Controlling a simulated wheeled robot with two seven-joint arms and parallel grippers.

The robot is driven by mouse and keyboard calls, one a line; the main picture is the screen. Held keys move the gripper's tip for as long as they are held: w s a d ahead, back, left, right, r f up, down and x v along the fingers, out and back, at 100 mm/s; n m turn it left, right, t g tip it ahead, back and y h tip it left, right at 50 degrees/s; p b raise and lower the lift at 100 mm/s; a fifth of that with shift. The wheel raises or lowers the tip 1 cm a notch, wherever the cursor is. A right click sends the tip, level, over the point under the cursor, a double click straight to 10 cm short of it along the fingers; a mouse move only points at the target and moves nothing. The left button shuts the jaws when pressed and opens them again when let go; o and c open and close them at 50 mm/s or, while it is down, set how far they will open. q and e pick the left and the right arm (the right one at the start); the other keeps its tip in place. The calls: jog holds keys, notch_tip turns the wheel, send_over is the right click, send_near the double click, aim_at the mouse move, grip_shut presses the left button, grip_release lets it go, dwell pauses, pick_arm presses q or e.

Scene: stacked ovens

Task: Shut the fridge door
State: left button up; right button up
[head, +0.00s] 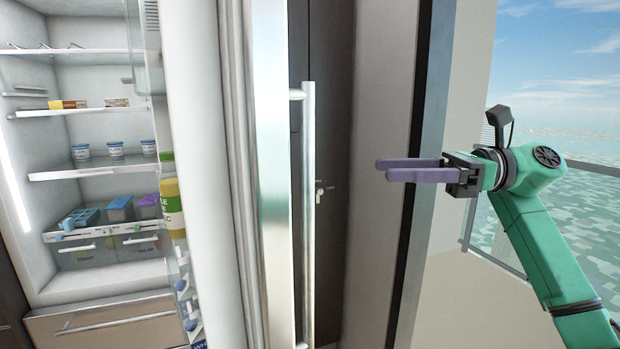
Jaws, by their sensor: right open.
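The fridge (45,190) stands at the left with its lit white interior showing. Its door (270,150) stands open, seen nearly edge-on, with a vertical metal bar handle (308,220) on its outer face. My right gripper (380,170) is to the right of the handle, with its two purple fingers pointing left. It is empty and looks apart from the door and handle. My left gripper is not in view.
Fridge shelves hold small tubs (115,149), boxes (68,104) and blue containers (80,217). A yellow-labelled bottle (172,205) sits in the door's inner shelf. A closed drawer (110,322) is below. A dark door (335,130) and window (560,100) are behind.

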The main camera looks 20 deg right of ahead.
aim_at(308, 169)
jog(key=p+x, duration=0.1)
jog(key=x, duration=0.3)
jog(key=p+x, duration=0.1)
jog(key=x, duration=0.4)
jog(key=p+x, duration=0.1)
jog(key=x, duration=0.3)
jog(key=shift+w+a+f+p, duration=0.1)
jog(key=shift+w+a+p, duration=0.15)
jog(key=shift+w+p, duration=0.15)
jog(key=shift+d, duration=0.1)
grip_shut()
